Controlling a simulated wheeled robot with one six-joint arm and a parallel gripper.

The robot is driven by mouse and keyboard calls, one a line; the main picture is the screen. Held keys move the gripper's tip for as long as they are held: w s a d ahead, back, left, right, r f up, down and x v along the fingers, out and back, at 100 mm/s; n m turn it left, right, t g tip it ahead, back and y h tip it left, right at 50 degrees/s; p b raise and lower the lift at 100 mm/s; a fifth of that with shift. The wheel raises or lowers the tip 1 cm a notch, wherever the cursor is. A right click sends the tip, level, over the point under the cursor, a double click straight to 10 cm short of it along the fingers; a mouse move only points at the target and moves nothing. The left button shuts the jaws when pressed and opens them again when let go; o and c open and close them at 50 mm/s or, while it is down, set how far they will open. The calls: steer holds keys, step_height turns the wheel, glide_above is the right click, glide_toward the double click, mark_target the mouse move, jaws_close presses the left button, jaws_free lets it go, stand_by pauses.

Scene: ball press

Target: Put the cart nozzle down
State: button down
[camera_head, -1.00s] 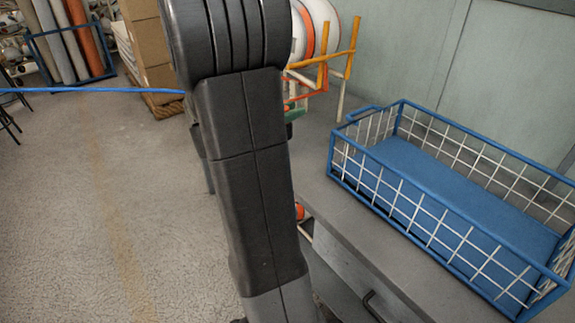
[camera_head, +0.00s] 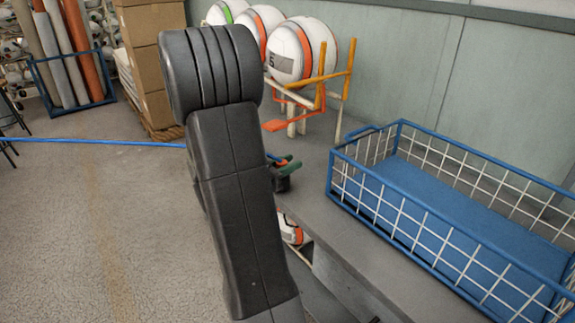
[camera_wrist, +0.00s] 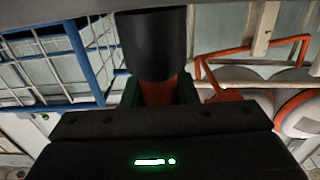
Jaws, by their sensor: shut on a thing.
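The cart nozzle (camera_wrist: 152,45) shows in the wrist view as a black cylinder with an orange part below it. My gripper (camera_wrist: 160,92) is shut around the orange part, with a green finger on each side. In the head view my gripper (camera_head: 286,165) shows just right of my arm, over or near the grey bench; I cannot tell its height. There the nozzle is mostly hidden. A blue hose (camera_head: 90,141) runs in from the left and passes behind my arm.
A blue wire basket (camera_head: 440,205) stands on the grey bench (camera_head: 325,215) at right. Behind my gripper is an orange and yellow rack (camera_head: 322,92) with several balls (camera_head: 300,50). Another ball (camera_head: 292,232) is low beside the bench. Cardboard boxes (camera_head: 150,50) stand at back left.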

steer(key=shift+f, duration=0.2)
steer(key=c, duration=1.1)
jaws_free()
steer(key=shift+c, duration=0.2)
steer(key=shift+f+b, duration=0.1)
steer(key=shift+b, duration=0.4)
